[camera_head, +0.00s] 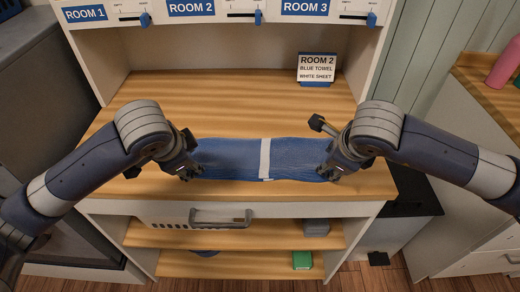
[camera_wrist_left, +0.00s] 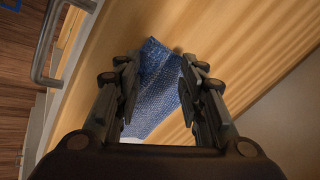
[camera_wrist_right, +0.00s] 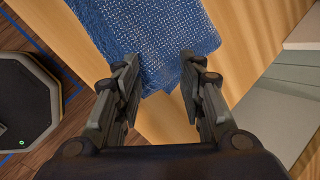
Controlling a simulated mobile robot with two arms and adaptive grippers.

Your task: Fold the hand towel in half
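A blue hand towel (camera_head: 228,158) with a white stripe (camera_head: 265,158) across its middle lies spread flat on the wooden counter. My left gripper (camera_head: 190,172) is at the towel's left end; in the left wrist view the open fingers (camera_wrist_left: 158,88) stand either side of a towel corner (camera_wrist_left: 155,65). My right gripper (camera_head: 332,172) is at the towel's right end; in the right wrist view its fingers (camera_wrist_right: 158,85) are apart, with the towel's edge (camera_wrist_right: 145,35) between and beyond them. I cannot tell whether either gripper touches the cloth. The towel's ends are partly hidden by the grippers.
The wooden counter (camera_head: 225,100) is clear behind the towel. A sign reading ROOM 2, BLUE TOWEL, WHITE SHEET (camera_head: 317,68) stands at the back right. Labelled room panels with blue sliders (camera_head: 258,18) hang above.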

